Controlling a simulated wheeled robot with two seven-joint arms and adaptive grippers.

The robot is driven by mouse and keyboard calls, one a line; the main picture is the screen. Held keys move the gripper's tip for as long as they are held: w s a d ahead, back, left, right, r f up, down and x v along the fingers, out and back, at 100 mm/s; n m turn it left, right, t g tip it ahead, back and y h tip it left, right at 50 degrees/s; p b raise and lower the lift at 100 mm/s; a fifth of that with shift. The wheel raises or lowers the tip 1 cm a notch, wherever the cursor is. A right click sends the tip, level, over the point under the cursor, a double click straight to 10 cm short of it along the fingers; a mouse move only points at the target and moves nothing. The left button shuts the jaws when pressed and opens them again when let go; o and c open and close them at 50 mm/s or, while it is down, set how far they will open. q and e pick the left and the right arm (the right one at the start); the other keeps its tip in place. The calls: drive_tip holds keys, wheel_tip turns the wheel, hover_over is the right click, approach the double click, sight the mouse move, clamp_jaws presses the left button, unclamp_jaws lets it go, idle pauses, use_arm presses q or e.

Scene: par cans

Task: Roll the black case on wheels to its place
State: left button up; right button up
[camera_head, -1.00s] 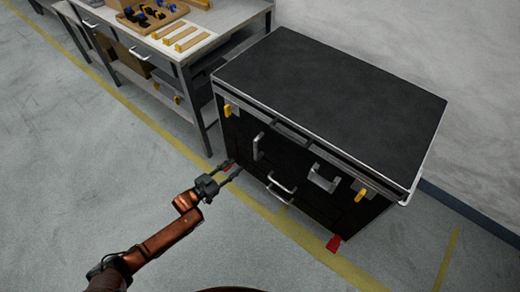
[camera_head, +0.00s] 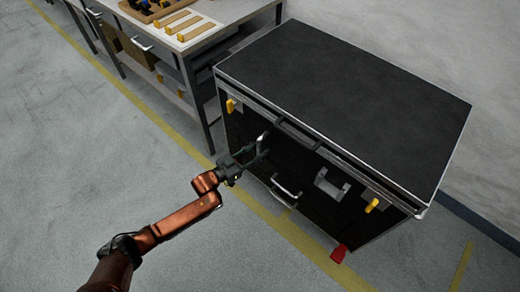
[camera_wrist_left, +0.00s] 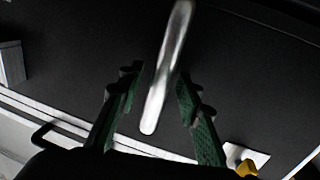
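The black case (camera_head: 345,95) on wheels stands beside the workbench, against the wall. Its front has metal handles, yellow latches and a red piece (camera_head: 338,254) at its lower right corner. My left gripper (camera_head: 255,156) is at the left handle (camera_head: 262,142) on the front. In the left wrist view, the green-padded fingers (camera_wrist_left: 158,108) are apart, with the silver handle (camera_wrist_left: 166,75) between them and a gap on each side. Most of the wheels are hidden. My right gripper is not in view.
A grey workbench (camera_head: 225,38) with yellow-edged wooden pieces stands left of the case. A yellow floor line (camera_head: 300,238) runs along the front of the case, and another short line (camera_head: 462,265) lies at the right. The grey floor at the left is clear.

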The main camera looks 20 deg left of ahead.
use_arm(q)
clamp_jaws()
idle(0.4)
idle(0.4)
